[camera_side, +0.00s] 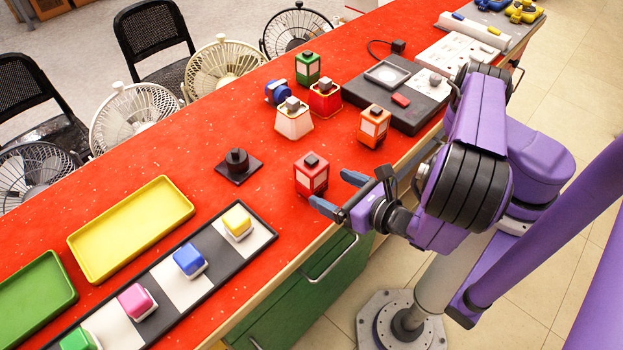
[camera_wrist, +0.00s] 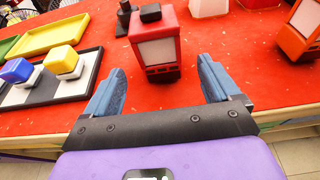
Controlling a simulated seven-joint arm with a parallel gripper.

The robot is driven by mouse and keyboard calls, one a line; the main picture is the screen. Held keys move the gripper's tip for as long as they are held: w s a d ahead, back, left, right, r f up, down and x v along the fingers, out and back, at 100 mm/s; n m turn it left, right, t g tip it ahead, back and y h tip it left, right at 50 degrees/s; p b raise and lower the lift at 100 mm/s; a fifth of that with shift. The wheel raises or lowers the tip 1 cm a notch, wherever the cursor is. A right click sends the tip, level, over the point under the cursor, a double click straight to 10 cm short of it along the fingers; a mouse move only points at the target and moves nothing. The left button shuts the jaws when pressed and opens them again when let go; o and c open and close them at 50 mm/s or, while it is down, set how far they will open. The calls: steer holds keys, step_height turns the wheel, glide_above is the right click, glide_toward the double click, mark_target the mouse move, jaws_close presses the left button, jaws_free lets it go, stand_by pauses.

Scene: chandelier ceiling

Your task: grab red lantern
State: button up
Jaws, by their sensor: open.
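The red lantern (camera_side: 311,174) stands upright on the red counter, with a dark cap and pale side panels. In the wrist view the red lantern (camera_wrist: 156,45) is ahead of my gripper, between the lines of the two fingers but beyond their tips. My gripper (camera_side: 340,193) has its blue fingers spread wide and empty, at the counter's near edge. In the wrist view my gripper (camera_wrist: 163,82) shows a clear gap between the fingers, and neither finger appears to touch the lantern.
An orange lantern (camera_side: 373,126) stands to the right. A black base (camera_side: 239,165) lies to the left. A yellow tray (camera_side: 130,229) and block strip (camera_side: 160,290) lie farther left.

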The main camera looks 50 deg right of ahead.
mark_target(320, 183)
steer(key=shift+x, duration=3.75)
steer(key=shift+c, duration=0.3)
steer(key=c, duration=1.3)
steer(key=shift+c, duration=0.2)
